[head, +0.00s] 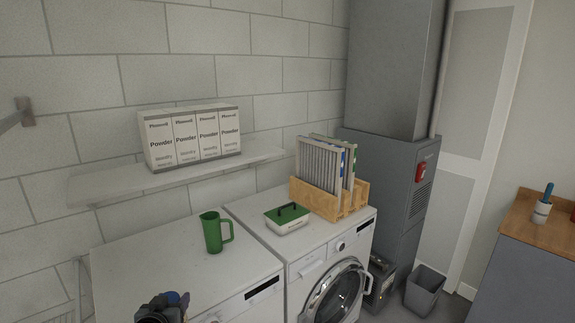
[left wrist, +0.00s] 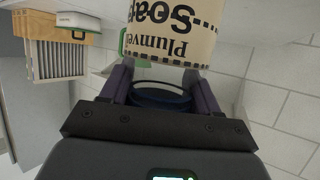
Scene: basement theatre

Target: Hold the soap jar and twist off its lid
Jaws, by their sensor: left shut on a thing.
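The soap jar (left wrist: 172,30) shows in the left wrist view, cream with black "Plumvell Soap" print that reads upside down. A dark blue lid (left wrist: 160,97) lies at the jar's end nearest my wrist. My left gripper (left wrist: 162,85) has one finger on each side of the lid and is shut on it. I cannot tell whether the lid is still seated on the jar. In the head view, my left gripper (head: 177,299) is at the bottom edge, in front of the left machine, and the jar cannot be made out. My right gripper is in neither view.
A green jug (head: 213,233) stands on the left white machine (head: 150,265). A green-topped box (head: 287,219) and a wooden rack of filters (head: 320,200) stand on the right machine. Powder boxes (head: 193,138) sit on a wall shelf (head: 100,187). A grey bin (head: 424,290) is on the floor.

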